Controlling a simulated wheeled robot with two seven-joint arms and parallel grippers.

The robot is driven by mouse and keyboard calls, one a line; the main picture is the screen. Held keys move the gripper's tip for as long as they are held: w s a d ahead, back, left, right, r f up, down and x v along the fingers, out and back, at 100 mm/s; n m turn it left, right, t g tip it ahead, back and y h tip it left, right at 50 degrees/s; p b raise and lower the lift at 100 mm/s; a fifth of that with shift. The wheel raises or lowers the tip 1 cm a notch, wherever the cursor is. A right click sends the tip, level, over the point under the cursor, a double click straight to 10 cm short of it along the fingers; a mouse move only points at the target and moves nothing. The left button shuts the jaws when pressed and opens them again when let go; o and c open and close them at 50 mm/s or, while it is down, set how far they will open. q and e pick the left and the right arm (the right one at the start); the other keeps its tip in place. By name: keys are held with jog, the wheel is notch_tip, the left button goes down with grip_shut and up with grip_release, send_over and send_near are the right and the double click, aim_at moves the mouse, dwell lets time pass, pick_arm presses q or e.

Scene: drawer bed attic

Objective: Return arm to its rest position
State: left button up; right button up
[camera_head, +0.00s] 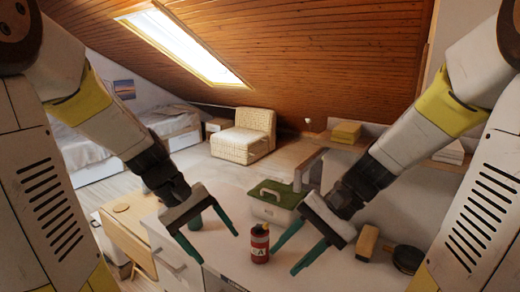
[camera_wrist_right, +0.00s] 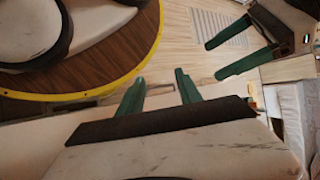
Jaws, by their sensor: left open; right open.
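My left gripper (camera_head: 219,249) comes in from the left in the head view. Its two green fingers are spread, with nothing between them. My right gripper (camera_head: 282,264) comes in from the right. Its green fingers are also spread and empty. Both grippers hang over the white top, on either side of a small red bottle-like object (camera_head: 260,244) in the picture, and neither holds it. In the right wrist view, the right gripper (camera_wrist_right: 160,76) shows its fingers apart. The left gripper (camera_wrist_right: 212,62) also shows there at upper right, open.
A white box with a green lid (camera_head: 272,194) stands behind the red object. A wooden block (camera_head: 367,242) and a dark round object (camera_head: 408,257) are at right. A white drawer unit (camera_head: 175,258) is at left. A chair (camera_head: 243,137) and beds (camera_head: 90,150) stand farther back, with clear floor.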

pick_arm(q)
jog(key=s+a+r+m+t+y, duration=0.1)
jog(key=s+r+m+t+y, duration=0.1)
jog(key=r, duration=0.3)
jog(key=s+a+r+m+t+y, duration=0.1)
jog(key=s+a+r+m+t, duration=0.1)
jog(key=r+m+t, duration=0.2)
jog(key=shift+s+a+r+y, duration=0.3)
jog(key=shift+r+y, duration=0.1)
jog(key=shift+r, duration=0.55)
pick_arm(e)
jog(key=w+d+r+n+t+h, duration=0.1)
jog(key=d+r+n+t+h, duration=0.4)
jog(key=d+r+t+h, duration=0.1)
notch_tip(320, 180, up, 3)
jog(key=shift+d+r+t, duration=0.15)
jog(key=shift+d+t, duration=0.75)
jog(key=shift+d, duration=0.15)
